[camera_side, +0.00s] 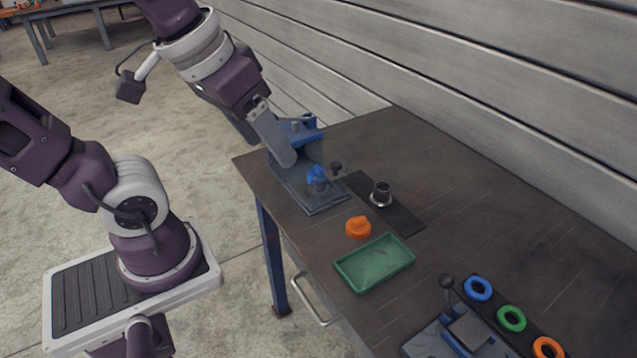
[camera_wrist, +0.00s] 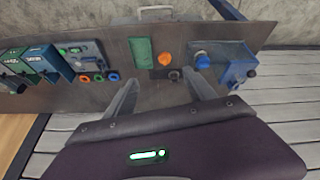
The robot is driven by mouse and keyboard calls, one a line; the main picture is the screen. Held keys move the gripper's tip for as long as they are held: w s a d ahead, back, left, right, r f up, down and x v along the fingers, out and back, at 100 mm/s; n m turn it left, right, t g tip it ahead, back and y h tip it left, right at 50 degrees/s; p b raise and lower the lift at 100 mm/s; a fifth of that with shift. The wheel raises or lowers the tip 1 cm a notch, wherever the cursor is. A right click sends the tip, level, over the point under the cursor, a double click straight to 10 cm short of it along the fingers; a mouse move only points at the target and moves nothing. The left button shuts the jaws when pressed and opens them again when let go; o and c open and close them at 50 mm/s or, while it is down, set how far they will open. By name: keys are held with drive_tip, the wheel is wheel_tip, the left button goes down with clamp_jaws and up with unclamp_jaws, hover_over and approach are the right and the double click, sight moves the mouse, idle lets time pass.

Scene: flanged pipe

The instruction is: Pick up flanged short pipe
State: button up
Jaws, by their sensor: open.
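The flanged short pipe (camera_side: 381,193) is a small dark cylinder with a pale flange at its base. It stands upright on a dark flat strip (camera_side: 402,214) on the workbench. In the wrist view the pipe (camera_wrist: 174,75) appears small, between the fingertips in the picture and nearer the right one. My gripper (camera_side: 289,152) is open and empty, raised above the bench's far-left end, apart from the pipe. Both fingers show in the wrist view (camera_wrist: 162,77). In the side view the gripper partly hides the blue fixture behind it.
A blue fixture with a grey base (camera_side: 322,203) and blue knob stands left of the pipe. An orange knob (camera_side: 358,227) and green tray (camera_side: 375,262) lie in front. Blue, green (camera_side: 511,318) and orange rings sit at right. A slatted wall (camera_side: 480,75) stands behind the bench.

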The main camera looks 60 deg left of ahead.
drive_tip(key=w+a+f+n+g, duration=0.25)
drive_tip(key=w+a+n, duration=0.3)
drive_tip(key=w, duration=0.45)
drive_tip(key=n+g, duration=0.3)
drive_tip(key=n, duration=0.7)
hover_over(319, 168)
drive_tip(key=shift+m+t, duration=0.25)
drive_tip(key=f, duration=1)
drive_tip(key=d+f, duration=0.1)
drive_tip(key=f, duration=0.5)
drive_tip(key=shift+s, duration=0.1)
drive_tip(key=f, duration=0.4)
drive_tip(key=a+f, duration=0.1)
drive_tip(key=f, duration=0.2)
drive_tip(key=c, duration=1.2)
wheel_tip(319, 168, up, 16)
